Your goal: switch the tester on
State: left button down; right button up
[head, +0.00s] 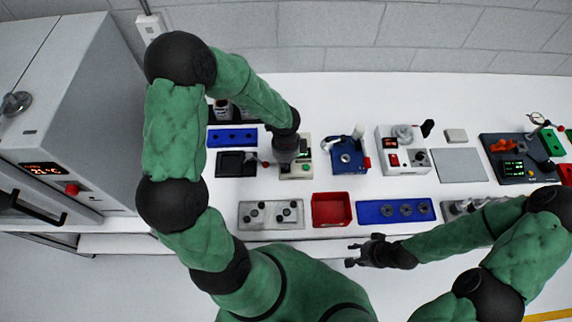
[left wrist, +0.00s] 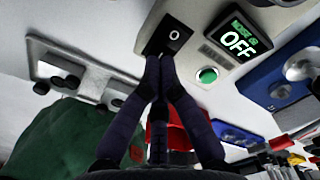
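The tester (head: 297,170) is a pale box in the middle of the bench, partly hidden by my left arm in the head view. In the left wrist view its display (left wrist: 238,42) reads OFF. A green round button (left wrist: 208,75) sits below the display. A black rocker switch (left wrist: 171,38) with a white circle mark is beside it. My left gripper (left wrist: 159,60) has its fingertips together, at the lower edge of the switch; I cannot tell if they touch it. It holds nothing. My right gripper (head: 351,254) is open and empty at the bench's front edge.
Near the tester stand a blue fixture (head: 345,158), a red tray (head: 331,209), a grey plate with knobs (head: 270,215) and a blue strip (head: 395,211). A white device with red digits (head: 403,150) is further right. A large oven-like cabinet (head: 75,120) stands left.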

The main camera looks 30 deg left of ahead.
pick_arm(q)
jog(key=shift+f+b, duration=0.6)
jog(key=shift+f, duration=0.15)
dwell(0.5)
jog(key=shift+r+p, duration=3.2)
jog(key=shift+r, duration=0.35)
jog(key=shift+s+f, duration=0.1)
